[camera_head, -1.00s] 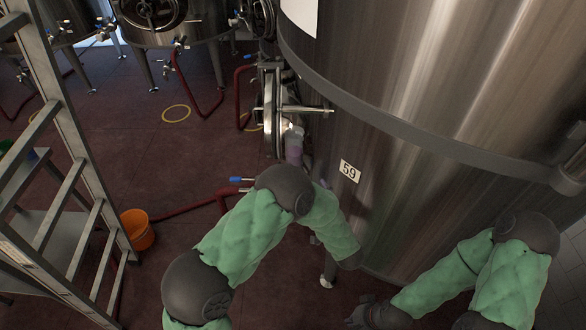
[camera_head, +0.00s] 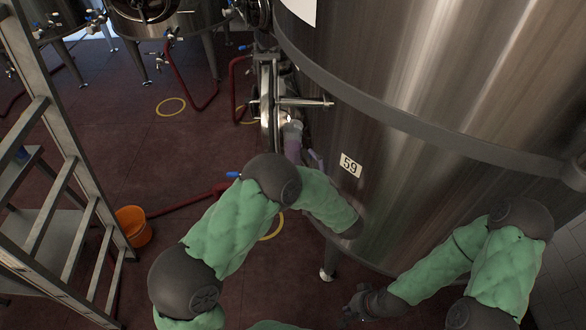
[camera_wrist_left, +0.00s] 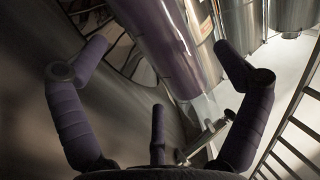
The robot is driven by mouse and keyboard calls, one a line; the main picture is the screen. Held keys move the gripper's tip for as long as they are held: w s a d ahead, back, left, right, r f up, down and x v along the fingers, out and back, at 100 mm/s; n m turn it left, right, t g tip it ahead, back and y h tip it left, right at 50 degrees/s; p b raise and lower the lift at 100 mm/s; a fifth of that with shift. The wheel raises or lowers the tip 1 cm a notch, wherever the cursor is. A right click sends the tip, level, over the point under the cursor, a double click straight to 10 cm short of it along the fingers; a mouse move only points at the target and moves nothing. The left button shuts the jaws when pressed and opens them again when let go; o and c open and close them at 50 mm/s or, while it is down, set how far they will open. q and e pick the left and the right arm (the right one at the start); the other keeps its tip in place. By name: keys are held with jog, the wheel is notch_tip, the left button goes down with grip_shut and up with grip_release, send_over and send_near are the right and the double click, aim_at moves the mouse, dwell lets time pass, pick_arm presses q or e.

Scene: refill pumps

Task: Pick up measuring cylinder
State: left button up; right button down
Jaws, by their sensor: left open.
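The measuring cylinder (camera_head: 292,150) looks like a clear tube with purple content. It stands upright in front of the tank hatch, its lower end hidden by my left arm. In the left wrist view, the cylinder (camera_wrist_left: 168,45) runs slantwise, purple above and clear near the middle of the picture. My left gripper (camera_wrist_left: 160,50) is open, its purple-grey fingers spread on either side of the cylinder, with no grip on it. In the head view the arm mostly hides that gripper. My right gripper (camera_head: 365,303) is low beside the tank, small and dark; its jaws cannot be made out.
The big steel tank (camera_head: 430,90) labelled 59 fills the right side, close to both arms. Its hatch handle (camera_head: 305,102) sticks out above the cylinder. A metal ladder (camera_head: 60,190), an orange bucket (camera_head: 133,226) and a red hose (camera_head: 185,204) are at left. Open floor lies between.

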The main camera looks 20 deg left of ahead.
aim_at(296, 157)
pick_arm(q)
jog(key=x, duration=0.4)
jog(key=shift+w+a+b, duration=0.15)
jog(key=shift+a+b, duration=0.05)
jog(key=shift+b, duration=0.2)
jog(key=shift+r, duration=0.1)
jog(key=c, duration=1.7)
jog(key=shift+r, duration=0.1)
jog(key=shift+c, duration=0.4)
